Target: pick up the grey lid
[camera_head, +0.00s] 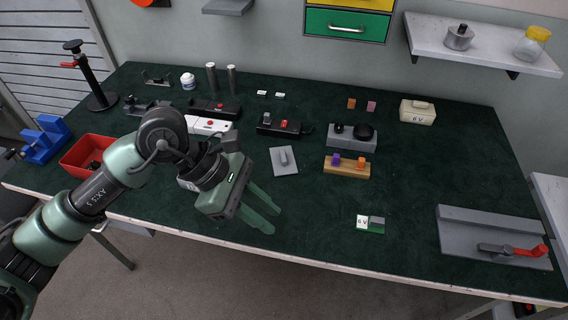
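The grey lid (284,168) is a flat rectangular plate with a small raised handle on top. It lies on the dark green bench top near the middle. My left gripper (275,220) is in front of the lid, lower in the picture and apart from it. Its two green fingers are spread with nothing between them, and they point right. My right gripper is not in the picture.
A grey block with black knobs (343,143) and a wooden block with purple and orange pieces (337,171) stand right of the lid. Black boxes (279,131) lie behind it. A red bin (72,163) is at left. The front middle is mostly clear.

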